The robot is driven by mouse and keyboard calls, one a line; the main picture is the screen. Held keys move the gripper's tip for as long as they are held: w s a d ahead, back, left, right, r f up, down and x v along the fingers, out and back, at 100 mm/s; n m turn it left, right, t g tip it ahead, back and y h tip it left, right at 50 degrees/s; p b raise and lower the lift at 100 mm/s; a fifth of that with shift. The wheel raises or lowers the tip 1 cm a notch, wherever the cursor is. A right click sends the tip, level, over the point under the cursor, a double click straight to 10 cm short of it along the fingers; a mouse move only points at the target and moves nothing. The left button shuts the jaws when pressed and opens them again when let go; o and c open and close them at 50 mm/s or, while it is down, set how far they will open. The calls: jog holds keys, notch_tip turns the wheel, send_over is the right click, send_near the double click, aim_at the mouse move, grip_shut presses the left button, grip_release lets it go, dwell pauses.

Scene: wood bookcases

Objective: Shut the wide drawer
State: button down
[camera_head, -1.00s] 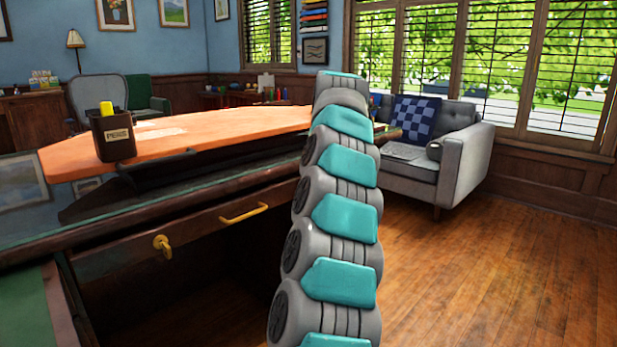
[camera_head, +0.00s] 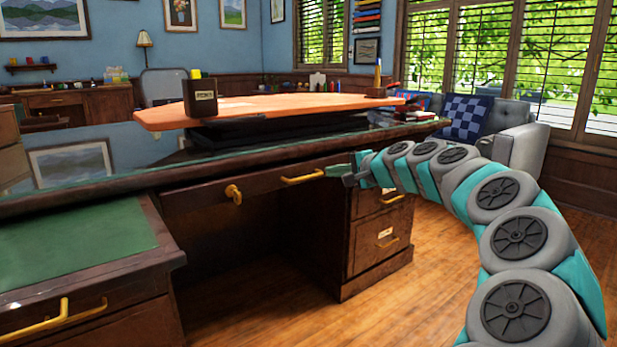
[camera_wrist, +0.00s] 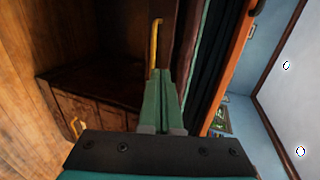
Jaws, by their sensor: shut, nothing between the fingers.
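The wide drawer (camera_head: 260,187) is under the middle of the desk top. Its dark wood front has a brass key or knob (camera_head: 234,193) and a brass bar handle (camera_head: 302,177). How far it stands out from the desk is hard to tell. My gripper (camera_head: 332,171) is shut and empty, near the right end of that handle. In the wrist view, my gripper's green fingertips (camera_wrist: 162,72) are together, just short of the brass handle (camera_wrist: 155,42) on the drawer front. I cannot tell whether they touch it.
The desk top (camera_head: 110,180) carries an orange board (camera_head: 290,106) and a pen cup (camera_head: 200,97). The right pedestal (camera_head: 380,240) has smaller drawers. Open wood floor lies at right front.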

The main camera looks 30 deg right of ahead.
jog(key=b, duration=0.1)
send_near(296, 164)
jog(key=w+f, duration=0.3)
jog(key=shift+w+a+f, duration=0.1)
jog(key=shift+w+f, duration=0.15)
jog(key=shift+w+a, duration=0.1)
jog(key=shift+w, duration=0.95)
jog(key=shift+w+a+r, duration=0.1)
jog(key=shift+w+r, duration=0.1)
jog(key=shift+w, duration=0.3)
jog(key=shift+w+a+p, duration=0.1)
jog(key=shift+w+p, duration=1.2)
jog(key=shift+w, duration=0.6)
